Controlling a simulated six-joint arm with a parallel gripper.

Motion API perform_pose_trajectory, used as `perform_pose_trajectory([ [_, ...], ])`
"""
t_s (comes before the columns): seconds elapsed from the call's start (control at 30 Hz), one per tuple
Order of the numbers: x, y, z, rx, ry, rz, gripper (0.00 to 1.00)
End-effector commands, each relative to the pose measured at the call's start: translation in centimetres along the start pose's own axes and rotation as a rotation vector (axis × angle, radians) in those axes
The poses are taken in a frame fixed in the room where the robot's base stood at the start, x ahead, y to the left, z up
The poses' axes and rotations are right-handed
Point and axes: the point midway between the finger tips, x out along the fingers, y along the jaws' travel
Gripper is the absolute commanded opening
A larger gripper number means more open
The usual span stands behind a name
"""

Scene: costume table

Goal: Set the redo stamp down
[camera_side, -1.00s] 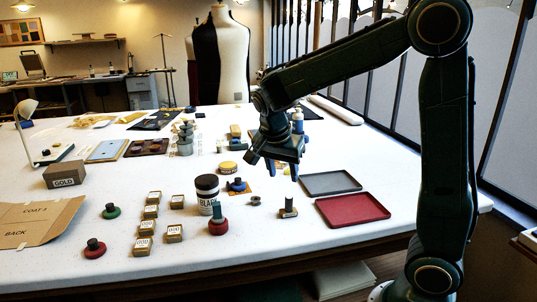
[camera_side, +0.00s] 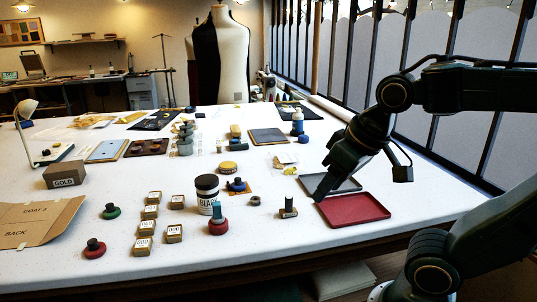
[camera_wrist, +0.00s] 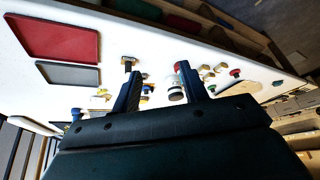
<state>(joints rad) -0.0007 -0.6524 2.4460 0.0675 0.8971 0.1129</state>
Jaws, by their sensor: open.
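My gripper (camera_side: 318,194) is open and empty, over the near-left edge of the grey tray, left of the red tray (camera_side: 353,210). In the wrist view its two fingers (camera_wrist: 161,86) are spread with nothing held between them. No stamp shows a readable "redo" label, so I cannot tell which it is. A red-based stamp with a teal handle (camera_side: 218,219) stands in front of the black jar. A red stamp with a dark knob (camera_side: 94,249) stands at the near left. A small block stamp with a dark handle (camera_side: 289,207) stands left of the gripper.
The grey tray (camera_side: 346,184) lies behind the red tray, partly hidden by my arm. A jar marked BLACK (camera_side: 206,194), a green stamp (camera_side: 111,211), a blue stamp (camera_side: 236,185) and several small labelled boxes (camera_side: 143,228) stand around. The table's front strip is clear.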

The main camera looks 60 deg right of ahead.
Motion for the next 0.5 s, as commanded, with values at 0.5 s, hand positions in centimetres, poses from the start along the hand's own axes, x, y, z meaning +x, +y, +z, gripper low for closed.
perform_pose_trajectory([
  [0.5, -0.6, -0.9, 2.2, -0.167, 0.038, -0.046, 0.44],
])
